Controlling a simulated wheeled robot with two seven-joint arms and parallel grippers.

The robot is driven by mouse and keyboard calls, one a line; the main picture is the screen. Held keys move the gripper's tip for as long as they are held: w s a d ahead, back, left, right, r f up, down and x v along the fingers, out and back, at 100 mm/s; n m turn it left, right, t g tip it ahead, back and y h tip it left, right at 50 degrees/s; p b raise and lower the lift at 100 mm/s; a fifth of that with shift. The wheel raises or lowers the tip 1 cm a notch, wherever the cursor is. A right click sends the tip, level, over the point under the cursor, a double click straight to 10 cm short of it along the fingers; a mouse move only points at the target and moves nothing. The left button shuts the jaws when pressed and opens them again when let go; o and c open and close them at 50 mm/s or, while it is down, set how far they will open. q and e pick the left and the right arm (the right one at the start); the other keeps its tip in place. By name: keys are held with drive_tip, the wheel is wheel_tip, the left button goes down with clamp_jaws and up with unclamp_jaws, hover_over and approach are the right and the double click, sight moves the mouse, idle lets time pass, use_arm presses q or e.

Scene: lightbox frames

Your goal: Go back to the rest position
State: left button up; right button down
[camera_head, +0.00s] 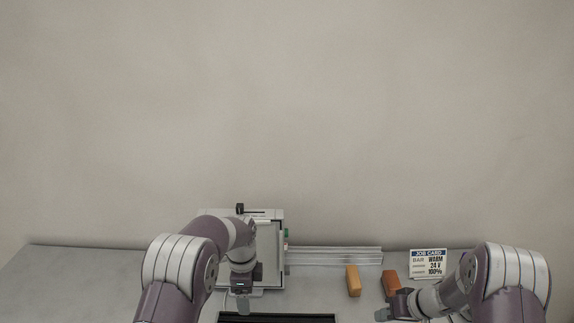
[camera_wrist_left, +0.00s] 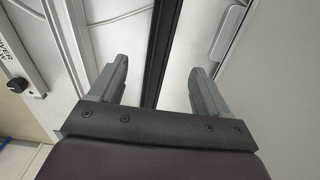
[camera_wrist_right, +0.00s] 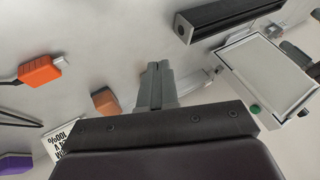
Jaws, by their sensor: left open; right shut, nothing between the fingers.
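My left gripper (camera_head: 243,303) points down in front of the white lightbox (camera_head: 268,250) at the table's back left. In the left wrist view its two grey fingers (camera_wrist_left: 160,88) stand wide apart, with nothing between them; a black bar and pale panels lie beyond. My right gripper (camera_head: 384,314) is low over the table at the right, near the tan block. In the right wrist view its fingers (camera_wrist_right: 156,85) are shut together and empty. The lightbox also shows in the right wrist view (camera_wrist_right: 268,72), with a green button on its edge.
A tan block (camera_head: 353,280) and a red-brown block (camera_head: 390,283) stand near my right gripper. A job card (camera_head: 428,263) stands behind it. Metal rails (camera_head: 335,256) lie along the back. A black bar (camera_head: 275,318) lies at the front. An orange object (camera_wrist_right: 40,70) lies beyond.

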drive_tip(key=s+m+g+h, duration=0.2)
drive_tip(key=s+m+g, duration=0.25)
drive_tip(key=s, duration=0.55)
use_arm(q)
drive_tip(key=s+a+r+n, duration=0.2)
drive_tip(key=s+n, duration=0.4)
drive_tip(key=s, duration=0.3)
drive_tip(key=s+a+r+n+t, duration=0.1)
drive_tip(key=s+a+r+n, duration=0.2)
drive_tip(key=s+n, duration=0.3)
drive_tip(key=s+a+r+n, duration=0.2)
drive_tip(key=s+n, duration=0.4)
drive_tip(key=s, duration=0.6)
drive_tip(key=shift+s+a+r, duration=0.3)
drive_tip(key=shift+s+a, duration=0.1)
drive_tip(key=shift+a, duration=0.05)
use_arm(e)
drive_tip(key=s+a+r+n+t+h, duration=0.1)
drive_tip(key=s+a+r+n+h, duration=0.2)
drive_tip(key=s+a+r, duration=0.3)
drive_tip(key=shift+s+r+n+h, duration=0.35)
drive_tip(key=shift+s+r, duration=1.8)
drive_tip(key=shift+s, duration=1.1)
